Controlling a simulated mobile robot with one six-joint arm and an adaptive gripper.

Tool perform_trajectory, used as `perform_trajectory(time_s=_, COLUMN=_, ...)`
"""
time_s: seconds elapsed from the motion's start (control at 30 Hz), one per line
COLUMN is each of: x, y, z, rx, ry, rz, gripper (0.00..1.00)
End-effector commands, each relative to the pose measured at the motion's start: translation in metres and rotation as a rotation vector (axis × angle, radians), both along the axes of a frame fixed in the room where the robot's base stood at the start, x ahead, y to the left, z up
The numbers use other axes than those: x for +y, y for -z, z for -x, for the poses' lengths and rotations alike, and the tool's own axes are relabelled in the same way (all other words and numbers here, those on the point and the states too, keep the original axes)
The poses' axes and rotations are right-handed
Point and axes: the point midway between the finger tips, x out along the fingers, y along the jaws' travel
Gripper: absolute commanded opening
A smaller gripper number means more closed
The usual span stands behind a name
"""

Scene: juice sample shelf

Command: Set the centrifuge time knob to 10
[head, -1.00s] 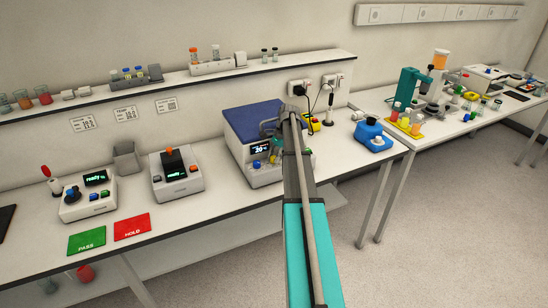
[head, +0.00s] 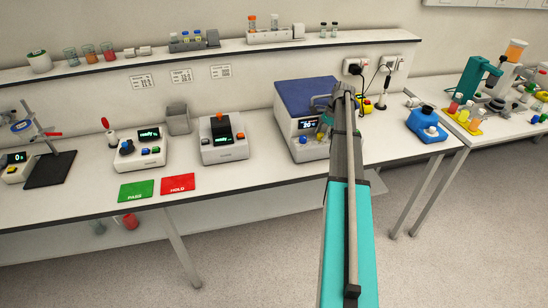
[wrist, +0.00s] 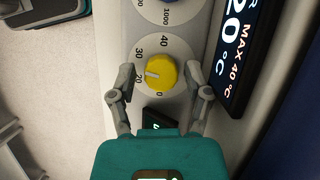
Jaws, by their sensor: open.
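The centrifuge (head: 305,97) with a blue lid and a lit display stands on the bench. In the wrist view its yellow knob (wrist: 161,74) sits on a round white dial marked 0, 20, 30 and 40; I cannot make out a 10. The knob's white mark points left, close to the 20. My gripper (wrist: 160,72) is open, with one fingertip on each side of the knob and visible gaps between. In the head view my arm partly covers the centrifuge front.
Beside the knob are a second dial marked 1000 (wrist: 168,12) and the display (wrist: 243,50). A dark button (wrist: 160,121) lies between my fingers. Left of the centrifuge stands a grey device (head: 223,150); a blue device (head: 427,127) stands to its right.

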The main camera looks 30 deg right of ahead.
Motion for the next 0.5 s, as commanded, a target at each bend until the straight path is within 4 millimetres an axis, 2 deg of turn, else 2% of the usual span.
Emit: perform_trajectory(time_s=0.5, x=0.0, y=0.0, z=0.0007, rx=-0.003, ry=0.34, rz=0.001, gripper=0.79)
